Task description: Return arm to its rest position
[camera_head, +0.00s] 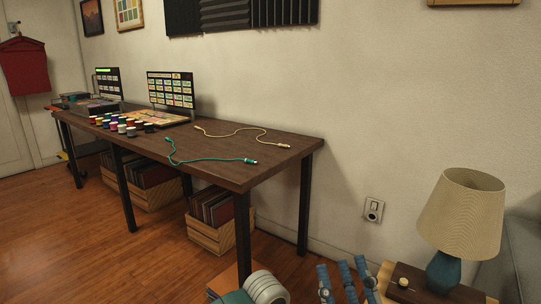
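My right gripper (343,268) is at the bottom edge, right of centre. Its blue fingers point up with gaps between them, and I see nothing held. It is over the floor side, in front of the wall and left of the lamp, apart from the long table. Its lower part and most of the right arm are cut off by the frame. A pale rounded part with teal at the bottom edge looks like one of my arm links. My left gripper does not show.
A dark wooden table (222,158) holds a teal cable (212,161), a cream cable (240,131), several small jars (122,124) and two screens. Record crates (209,237) stand beneath. A lamp (464,212) stands on a small wooden table (420,283) at right. Floor at left is clear.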

